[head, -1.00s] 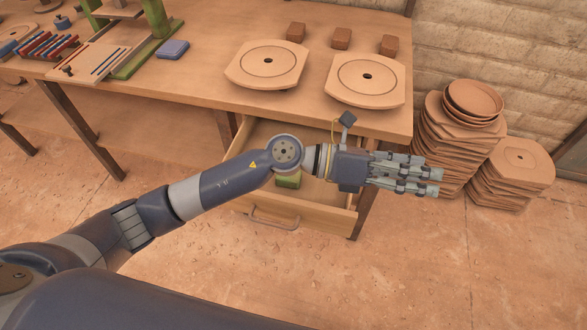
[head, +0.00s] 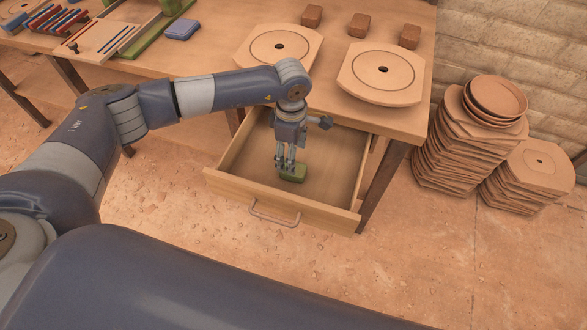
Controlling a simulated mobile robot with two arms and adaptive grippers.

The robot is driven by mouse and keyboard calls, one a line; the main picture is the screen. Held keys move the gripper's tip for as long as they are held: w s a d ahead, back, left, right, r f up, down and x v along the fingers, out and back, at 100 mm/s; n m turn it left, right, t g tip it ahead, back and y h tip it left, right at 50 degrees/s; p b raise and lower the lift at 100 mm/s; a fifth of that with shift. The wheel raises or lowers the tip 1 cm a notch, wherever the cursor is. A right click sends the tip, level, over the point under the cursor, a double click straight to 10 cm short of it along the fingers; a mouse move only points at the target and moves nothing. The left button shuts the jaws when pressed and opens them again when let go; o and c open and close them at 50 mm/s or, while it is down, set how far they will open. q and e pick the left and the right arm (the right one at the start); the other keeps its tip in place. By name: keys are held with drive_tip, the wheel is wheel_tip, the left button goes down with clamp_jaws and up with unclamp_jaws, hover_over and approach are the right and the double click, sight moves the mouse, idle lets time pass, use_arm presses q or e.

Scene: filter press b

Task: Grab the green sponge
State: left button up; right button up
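The green sponge (head: 297,175) lies on the floor of the open drawer, near its middle. My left gripper (head: 285,168) points down into the drawer, with its fingertips at the sponge's back left edge. The fingers overlap part of the sponge in the picture. Whether they touch it, and how far apart they are, is too small to tell. My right gripper is not in view.
The drawer (head: 228,182) is pulled out below the workbench (head: 215,55), its handle (head: 275,215) facing front. Two round-topped plates (head: 380,72) and several brown blocks (head: 359,25) lie on the bench. Stacked plates (head: 450,150) stand on the floor at right.

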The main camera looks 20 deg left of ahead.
sight(299, 177)
use_arm(q)
drive_tip(key=shift+s+d+f+p, duration=0.1)
drive_tip(key=shift+f+p, duration=0.1)
drive_tip(key=shift+f, duration=0.85)
drive_tip(key=shift+s+d+f+p, duration=0.15)
drive_tip(key=shift+f, duration=0.9)
drive_tip(key=shift+s+d+f+p, duration=0.1)
drive_tip(key=shift+f+p, duration=0.1)
drive_tip(key=shift+f, duration=0.85)
drive_tip(key=c, duration=1)
